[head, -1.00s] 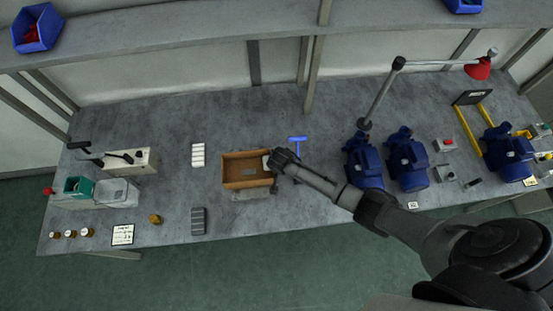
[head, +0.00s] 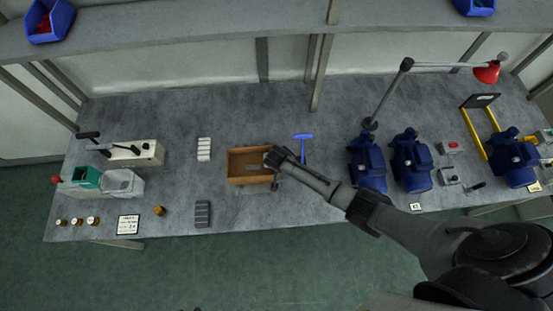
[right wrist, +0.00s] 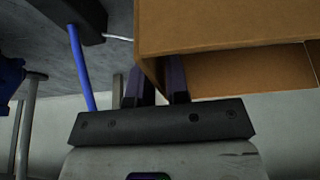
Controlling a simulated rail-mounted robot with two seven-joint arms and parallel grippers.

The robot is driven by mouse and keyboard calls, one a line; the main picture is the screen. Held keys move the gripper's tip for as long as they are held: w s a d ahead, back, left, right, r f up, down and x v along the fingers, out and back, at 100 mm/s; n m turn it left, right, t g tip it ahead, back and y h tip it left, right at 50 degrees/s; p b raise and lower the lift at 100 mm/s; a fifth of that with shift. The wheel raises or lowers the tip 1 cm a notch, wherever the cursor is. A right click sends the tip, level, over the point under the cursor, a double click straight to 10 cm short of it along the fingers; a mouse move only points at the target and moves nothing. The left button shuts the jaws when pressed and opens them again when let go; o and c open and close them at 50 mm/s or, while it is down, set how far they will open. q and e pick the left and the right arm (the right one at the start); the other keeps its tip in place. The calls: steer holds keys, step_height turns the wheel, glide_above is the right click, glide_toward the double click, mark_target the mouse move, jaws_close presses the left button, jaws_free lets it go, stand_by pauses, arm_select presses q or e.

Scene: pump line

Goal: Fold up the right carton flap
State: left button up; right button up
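The carton (head: 236,167) is an open brown box in the middle of the bench in the head view. It fills the upper right of the right wrist view (right wrist: 220,25). My right gripper (head: 272,158) is at the carton's right end, over its rim. In the right wrist view its two dark fingers (right wrist: 156,85) stand apart, with a thin brown carton edge showing between them. Whether they touch it is not clear. The right flap cannot be made out separately; the gripper covers that end. My left gripper is not in view.
A blue T-shaped tool (head: 303,137) lies behind and right of the carton. A white stack (head: 204,149) and a grey ribbed block (head: 203,214) are to the left, with bare bench between.

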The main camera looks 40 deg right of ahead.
steer(key=shift+o, duration=1.1)
steer(key=shift+r, duration=0.15)
steer(key=shift+a+r, duration=0.1)
steer(key=shift+r, duration=0.15)
steer(key=v, duration=1.3)
steer(key=shift+p, duration=0.4)
steer(key=shift+s, duration=0.1)
